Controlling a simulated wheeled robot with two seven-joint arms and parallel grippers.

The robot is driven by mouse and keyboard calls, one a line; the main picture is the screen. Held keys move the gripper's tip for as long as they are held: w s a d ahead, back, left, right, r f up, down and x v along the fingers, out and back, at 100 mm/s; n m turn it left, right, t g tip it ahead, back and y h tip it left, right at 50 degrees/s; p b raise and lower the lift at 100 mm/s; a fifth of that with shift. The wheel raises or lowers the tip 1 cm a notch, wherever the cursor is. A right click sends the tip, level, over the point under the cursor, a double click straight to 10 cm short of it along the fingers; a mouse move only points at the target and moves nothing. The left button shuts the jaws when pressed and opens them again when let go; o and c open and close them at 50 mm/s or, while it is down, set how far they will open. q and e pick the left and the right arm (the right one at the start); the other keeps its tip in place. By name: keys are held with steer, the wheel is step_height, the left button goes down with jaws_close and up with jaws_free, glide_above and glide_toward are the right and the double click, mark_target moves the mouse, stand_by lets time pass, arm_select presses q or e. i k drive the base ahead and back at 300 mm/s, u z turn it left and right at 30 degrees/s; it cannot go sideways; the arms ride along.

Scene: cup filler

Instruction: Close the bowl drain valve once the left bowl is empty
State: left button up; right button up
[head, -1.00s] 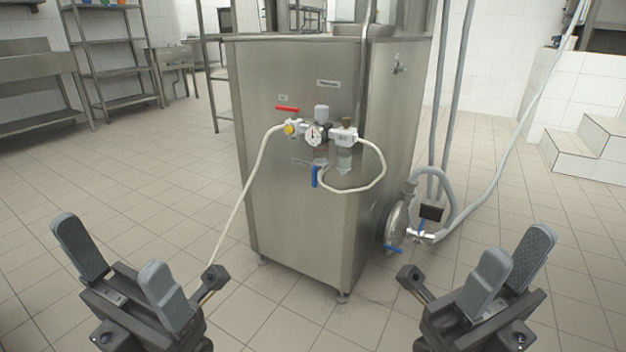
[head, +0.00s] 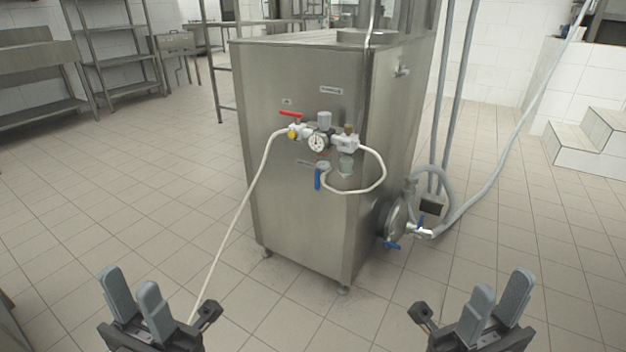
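A steel machine cabinet (head: 300,215) stands in the middle. Its front carries a red lever (head: 291,114), a gauge (head: 317,143) and a blue-handled valve (head: 317,180) whose handle hangs down. Low on its right side are a pump (head: 397,222) with a blue handle (head: 391,244) and a valve with a blue handle (head: 419,223). I cannot tell which is the bowl drain valve; labels are unreadable. The left bowl is not visible. My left gripper (head: 132,279) and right gripper (head: 501,279) are open and empty, low in front, apart from the machine.
A white hose (head: 240,212) runs from the panel to the floor at front left. A grey hose (head: 480,205) leaves the pump to the upper right. Shelving (head: 115,62) stands back left, white steps (head: 585,142) at right.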

mark_target(318, 172)
steer(key=k, duration=0.5)
steer(key=z, duration=0.75)
steer(key=i, duration=0.75)
steer(key=u, duration=0.45)
